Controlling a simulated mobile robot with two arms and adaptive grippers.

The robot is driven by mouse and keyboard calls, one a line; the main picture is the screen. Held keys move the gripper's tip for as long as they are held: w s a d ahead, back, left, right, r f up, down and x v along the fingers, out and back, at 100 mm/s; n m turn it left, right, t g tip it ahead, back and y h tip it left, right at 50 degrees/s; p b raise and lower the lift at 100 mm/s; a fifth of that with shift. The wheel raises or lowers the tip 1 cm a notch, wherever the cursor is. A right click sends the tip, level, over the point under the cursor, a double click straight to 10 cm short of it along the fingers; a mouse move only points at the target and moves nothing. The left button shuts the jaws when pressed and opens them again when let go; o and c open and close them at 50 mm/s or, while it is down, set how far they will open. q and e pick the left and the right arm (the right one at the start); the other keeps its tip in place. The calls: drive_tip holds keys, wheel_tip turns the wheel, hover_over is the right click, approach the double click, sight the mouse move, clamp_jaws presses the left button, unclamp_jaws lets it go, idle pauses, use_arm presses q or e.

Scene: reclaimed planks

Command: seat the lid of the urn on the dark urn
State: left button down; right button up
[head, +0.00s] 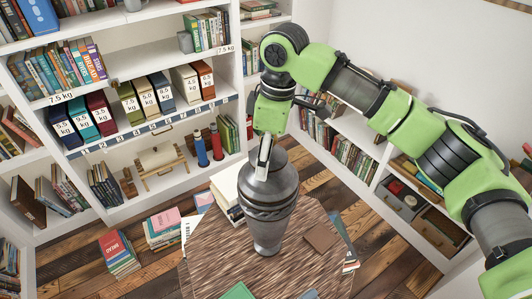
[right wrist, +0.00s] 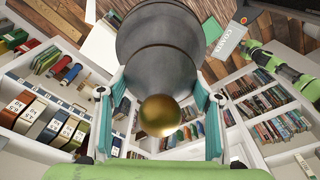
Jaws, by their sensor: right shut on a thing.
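The dark grey urn (head: 268,225) stands upright on a wood-grained tabletop in the head view, with lighter bands around its shoulder. My right gripper (head: 263,165) comes down over the urn's top. In the right wrist view, the grey lid (right wrist: 160,68) with its round gold knob (right wrist: 160,116) is between the two teal-padded fingers of my right gripper (right wrist: 160,88), shut on it. The lid is above or against the urn's mouth; I cannot tell whether a gap is left. The fingers partly hide the mouth. My left gripper is not in view.
Bookcases line the back and right. Book stacks (head: 119,252) stand on the plank floor at left.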

drive_tip(key=shift+r+p, duration=0.1)
drive_tip(key=shift+p, duration=0.25)
drive_tip(key=shift+f, duration=0.65)
idle(0.3)
drive_tip(key=o, duration=1.3)
drive_tip(key=r+p, duration=0.2)
drive_tip(key=r, duration=0.1)
drive_tip(key=shift+d+p, duration=0.2)
drive_tip(key=shift+p, duration=0.2)
drive_tip(key=shift+s+r, duration=0.1)
drive_tip(key=shift+r, duration=0.35)
drive_tip(key=shift+d+r, duration=0.25)
drive_tip(key=shift+r, duration=1.5)
drive_tip(key=shift+d+r, duration=0.2)
drive_tip(key=shift+r, duration=1.55)
